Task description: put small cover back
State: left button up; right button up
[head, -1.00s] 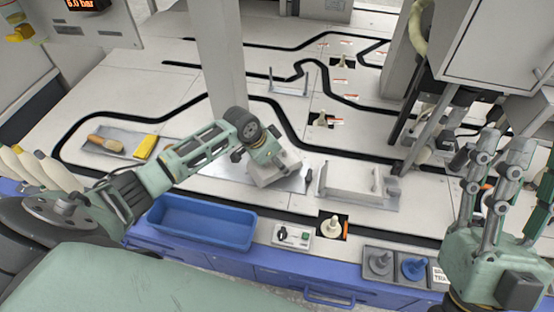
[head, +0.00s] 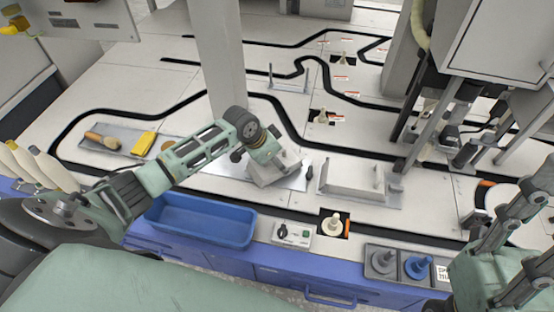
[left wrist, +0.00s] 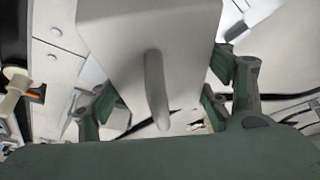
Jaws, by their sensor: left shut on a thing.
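The small cover (head: 272,172) is a light grey metal piece, held tilted in my left gripper (head: 262,152) at the middle of the table. It is over or on a flat metal plate (head: 222,171); I cannot tell whether it touches. In the left wrist view the cover (left wrist: 115,35) fills the upper middle, with its bar handle (left wrist: 155,90) between the green fingers of my left gripper (left wrist: 160,95). My right gripper (head: 515,225) is at the lower right, its fingers apart and empty, partly cut off by the frame.
A larger grey metal cover (head: 350,180) stands close to the right. A blue bin (head: 200,221), a switch box (head: 292,235) and a bobbin (head: 333,224) line the front. A tray (head: 120,131) with a brush and yellow block is at the left. A post (head: 217,60) rises behind.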

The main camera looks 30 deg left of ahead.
dwell(0.4)
pick_arm(q)
jog(key=o, duration=1.6)
jog(key=shift+f, duration=0.1)
jog(key=v, duration=1.2)
jog(key=shift+s, duration=0.1)
